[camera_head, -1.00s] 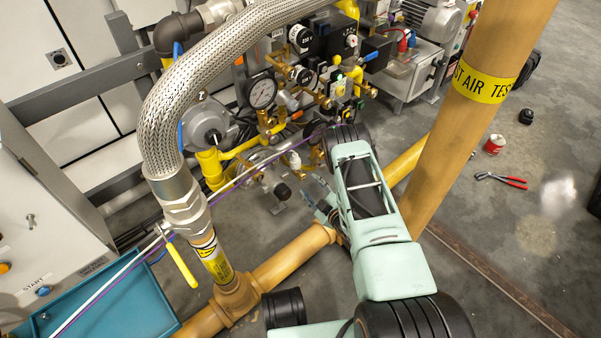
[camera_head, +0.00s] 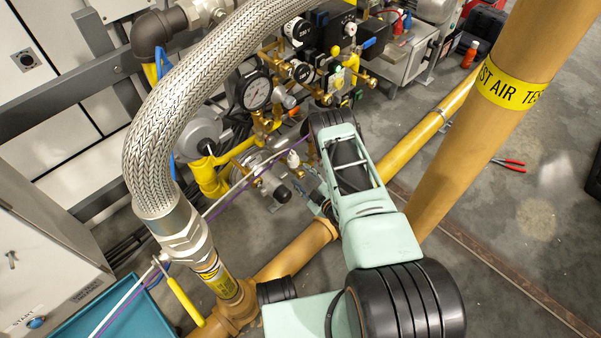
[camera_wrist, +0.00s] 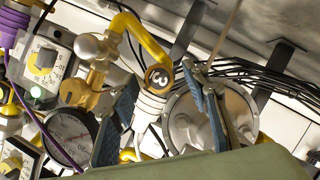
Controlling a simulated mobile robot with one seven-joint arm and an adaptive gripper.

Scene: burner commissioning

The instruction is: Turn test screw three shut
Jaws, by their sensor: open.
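In the wrist view, a round dark face with a pale 3 and a brass rim (camera_wrist: 158,78) sits on a white ribbed fitting (camera_wrist: 150,106); I take it as test screw three. My gripper (camera_wrist: 166,100) is open, with one blue-grey finger to the left of this fitting and one to the right. The fingers look apart from it; the depth between them is unclear. A yellow pipe (camera_wrist: 142,35) runs just above the numbered face. In the head view my arm covers most of the gripper, and I cannot make out the number 3.
A pressure gauge (camera_head: 256,92) and brass valves crowd the area by my arm. A braided hose (camera_head: 172,112) arches on the left, and a tan post (camera_head: 480,125) stands on the right. A silver round housing (camera_wrist: 210,118) lies close behind the right finger. Floor at right is mostly clear.

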